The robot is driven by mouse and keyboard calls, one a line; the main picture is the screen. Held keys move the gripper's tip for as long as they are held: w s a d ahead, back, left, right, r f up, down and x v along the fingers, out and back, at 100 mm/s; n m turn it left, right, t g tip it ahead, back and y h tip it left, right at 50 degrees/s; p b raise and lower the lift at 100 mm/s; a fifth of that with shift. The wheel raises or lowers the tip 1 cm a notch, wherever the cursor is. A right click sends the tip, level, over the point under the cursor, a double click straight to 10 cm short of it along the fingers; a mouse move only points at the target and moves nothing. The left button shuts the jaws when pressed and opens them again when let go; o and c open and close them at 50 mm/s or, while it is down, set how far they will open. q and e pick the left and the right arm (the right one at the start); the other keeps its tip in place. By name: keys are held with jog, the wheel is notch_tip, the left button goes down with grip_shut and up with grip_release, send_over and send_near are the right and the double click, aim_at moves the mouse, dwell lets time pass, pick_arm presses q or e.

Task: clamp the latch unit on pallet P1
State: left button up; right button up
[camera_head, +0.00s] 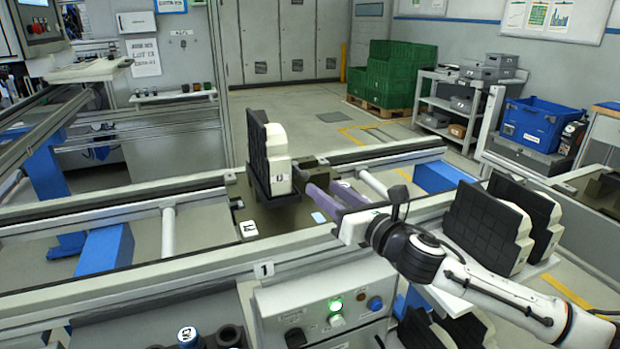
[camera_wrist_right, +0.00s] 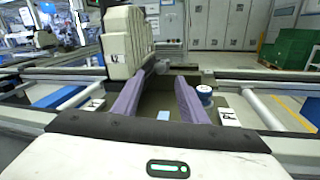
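The latch unit (camera_head: 277,160), a cream block with a black ribbed back, stands upright on the dark pallet (camera_head: 245,208) on the line in the head view. In the right wrist view the unit (camera_wrist_right: 127,42) stands at upper left, beyond the left finger. My right gripper (camera_head: 325,193) has purple fingers and is just right of the unit, low over the pallet. In the right wrist view the fingers (camera_wrist_right: 160,82) are apart with nothing between them. A small grey knob-like part (camera_wrist_right: 162,66) shows just past the fingertips; contact cannot be told. My left gripper is out of view.
A control box (camera_head: 330,305) with a lit green button is in front. Conveyor rails (camera_head: 120,205) run across.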

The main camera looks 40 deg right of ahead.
aim_at(308, 177)
jog(key=shift+w+p, duration=0.35)
jog(key=shift+w, duration=3)
jog(key=shift+d, duration=0.1)
grip_shut()
